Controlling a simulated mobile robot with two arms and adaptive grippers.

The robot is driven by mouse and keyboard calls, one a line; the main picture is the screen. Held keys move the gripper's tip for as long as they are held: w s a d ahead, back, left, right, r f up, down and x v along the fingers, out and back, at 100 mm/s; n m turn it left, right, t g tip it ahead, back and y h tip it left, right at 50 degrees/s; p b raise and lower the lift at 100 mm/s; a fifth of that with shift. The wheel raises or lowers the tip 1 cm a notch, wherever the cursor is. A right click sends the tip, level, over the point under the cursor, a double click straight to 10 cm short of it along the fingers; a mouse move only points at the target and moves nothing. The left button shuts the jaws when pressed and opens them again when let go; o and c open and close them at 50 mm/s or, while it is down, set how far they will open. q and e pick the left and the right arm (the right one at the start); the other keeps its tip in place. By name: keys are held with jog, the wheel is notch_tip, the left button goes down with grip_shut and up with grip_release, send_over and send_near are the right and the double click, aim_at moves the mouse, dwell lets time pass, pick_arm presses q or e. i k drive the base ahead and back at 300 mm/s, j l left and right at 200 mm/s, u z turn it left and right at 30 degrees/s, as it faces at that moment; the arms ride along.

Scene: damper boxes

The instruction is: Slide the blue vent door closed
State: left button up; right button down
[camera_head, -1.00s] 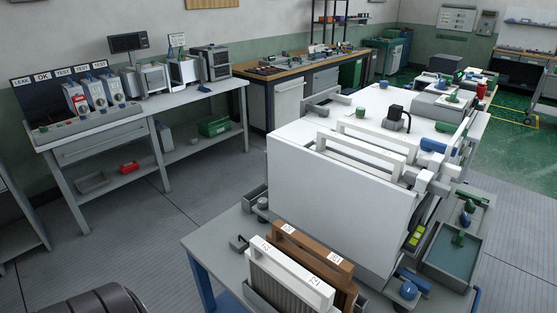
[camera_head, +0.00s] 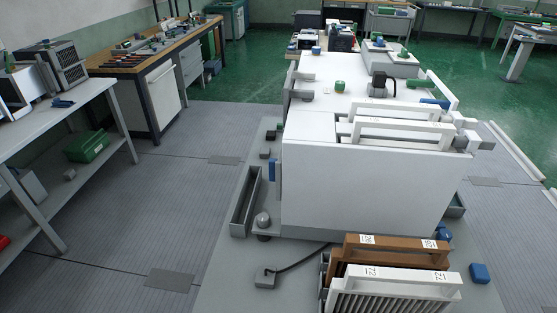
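A large white damper box (camera_head: 368,190) stands on a grey table (camera_head: 222,279), its broad plain side facing me. I cannot make out a blue vent door for certain. Small blue parts show at the box's left edge (camera_head: 272,169) and near its top right (camera_head: 436,103). A blue knob (camera_head: 445,234) is by its lower right corner. Neither of my grippers is in view.
A brown-framed filter (camera_head: 396,251) and a white-framed filter (camera_head: 395,290) stand in front of the box. A blue block (camera_head: 480,273) lies to their right. Benches line the left. Grey floor (camera_head: 172,210) is clear between them and the table.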

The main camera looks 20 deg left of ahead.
aim_at(272, 161)
jog(key=k+j, duration=0.1)
jog(key=j, duration=0.4)
jog(key=j+z, duration=0.1)
jog(key=j, duration=0.4)
jog(key=k+j, duration=0.15)
jog(key=j, duration=0.3)
jog(key=z, duration=0.05)
